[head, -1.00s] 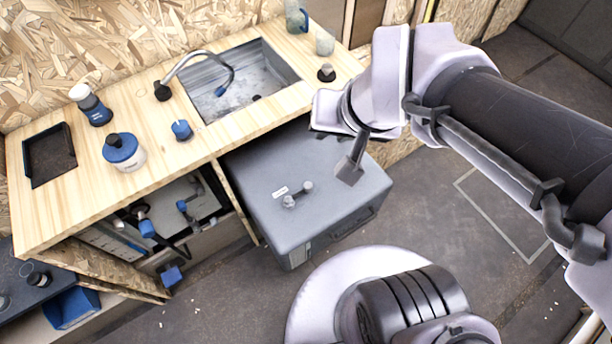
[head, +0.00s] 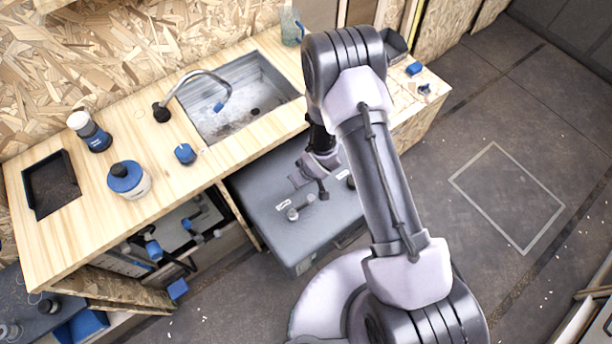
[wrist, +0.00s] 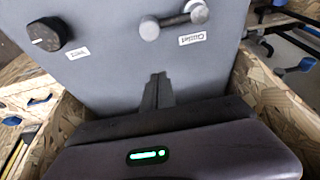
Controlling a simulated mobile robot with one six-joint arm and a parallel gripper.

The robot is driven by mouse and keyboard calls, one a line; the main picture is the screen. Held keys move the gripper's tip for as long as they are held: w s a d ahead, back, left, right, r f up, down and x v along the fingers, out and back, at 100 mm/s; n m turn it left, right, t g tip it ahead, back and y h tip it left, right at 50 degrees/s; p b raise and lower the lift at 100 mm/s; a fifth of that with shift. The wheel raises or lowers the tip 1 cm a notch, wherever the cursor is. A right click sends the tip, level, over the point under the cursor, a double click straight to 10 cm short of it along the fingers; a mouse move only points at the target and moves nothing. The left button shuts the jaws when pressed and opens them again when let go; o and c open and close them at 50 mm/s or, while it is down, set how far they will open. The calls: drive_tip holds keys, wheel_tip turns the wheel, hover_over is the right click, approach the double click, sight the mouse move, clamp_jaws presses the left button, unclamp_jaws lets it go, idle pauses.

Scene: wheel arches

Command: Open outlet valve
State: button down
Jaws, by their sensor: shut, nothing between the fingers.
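The outlet valve is a grey bar handle with round ends (wrist: 175,19) on the grey box (wrist: 115,65); a label reading "Outlet" (wrist: 192,38) sits beside it in the wrist view. In the head view the handle (head: 299,208) lies on the top face of the pulled-out grey box (head: 262,190). My gripper (wrist: 158,76) is shut and empty, its fingertips pointing at the panel just short of the handle. I cannot tell the exact gap.
A round dark knob (wrist: 47,34) with its own label stands left of the handle in the wrist view. Chipboard walls flank the box. The counter (head: 215,160) with a sink (head: 240,105) and tap (head: 195,80) rises behind it. The floor at the right is clear.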

sight(303, 205)
drive_tip(key=b+x, duration=0.1)
drive_tip(key=x, duration=0.3)
drive_tip(key=shift+d+f, duration=0.1)
drive_tip(key=shift+s+d, duration=0.55)
drive_tip(key=shift+s, duration=0.25)
drive_tip(key=shift+s+d, duration=0.55)
drive_tip(key=shift+s, duration=0.3)
